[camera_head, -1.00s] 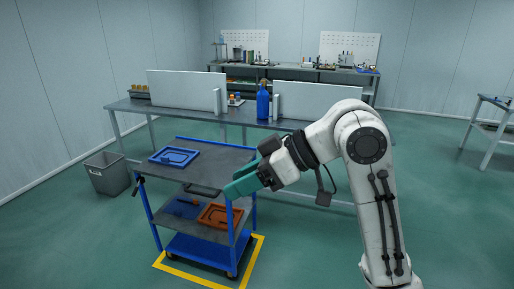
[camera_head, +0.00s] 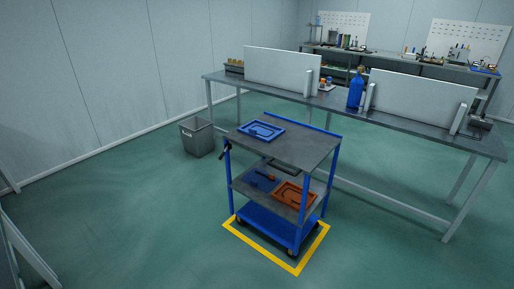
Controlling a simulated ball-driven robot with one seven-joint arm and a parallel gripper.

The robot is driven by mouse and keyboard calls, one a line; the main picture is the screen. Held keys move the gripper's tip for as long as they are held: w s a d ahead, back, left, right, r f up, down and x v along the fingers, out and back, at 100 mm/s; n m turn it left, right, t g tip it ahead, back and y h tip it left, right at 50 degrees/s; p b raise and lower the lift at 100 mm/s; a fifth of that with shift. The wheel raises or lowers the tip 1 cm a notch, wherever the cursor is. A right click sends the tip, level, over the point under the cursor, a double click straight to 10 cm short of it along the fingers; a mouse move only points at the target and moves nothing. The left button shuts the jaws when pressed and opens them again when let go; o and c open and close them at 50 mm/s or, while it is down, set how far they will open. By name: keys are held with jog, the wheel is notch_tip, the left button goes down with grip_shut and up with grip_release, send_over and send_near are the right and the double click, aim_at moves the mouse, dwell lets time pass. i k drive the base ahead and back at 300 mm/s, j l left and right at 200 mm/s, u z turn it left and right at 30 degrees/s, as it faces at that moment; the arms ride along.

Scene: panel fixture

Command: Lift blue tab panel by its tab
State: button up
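A flat blue piece with a raised rim (camera_head: 261,131) lies on the cart's top shelf, near its far left corner. It is the only blue panel-like thing I see on that shelf, but I cannot make out a tab on it. Another blue flat piece (camera_head: 262,181) lies on the middle shelf, partly shaded. Two pale upright panels stand on the long table, a left one (camera_head: 282,70) and a right one (camera_head: 421,98); no blue tab shows on either. My gripper is not in view.
The blue-framed cart (camera_head: 309,150) stands within a yellow floor outline (camera_head: 264,254). An orange tray (camera_head: 294,195) is on its middle shelf. A grey bin (camera_head: 197,138) stands left of it. The long table (camera_head: 345,104) with a blue bottle (camera_head: 356,88) is behind. Floor in front is clear.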

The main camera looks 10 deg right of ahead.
aim_at(260, 130)
jog(key=i+l+u, duration=0.1)
jog(key=i+u, duration=0.3)
jog(key=i+l+u, duration=0.15)
jog(key=u, duration=0.2)
jog(key=i+l+u, duration=0.15)
jog(key=i+l, duration=0.6)
jog(key=i+l+u, duration=0.1)
jog(key=i+l, duration=0.75)
jog(key=i+l+u, duration=0.15)
jog(key=i+l, duration=0.6)
jog(key=l, duration=0.1)
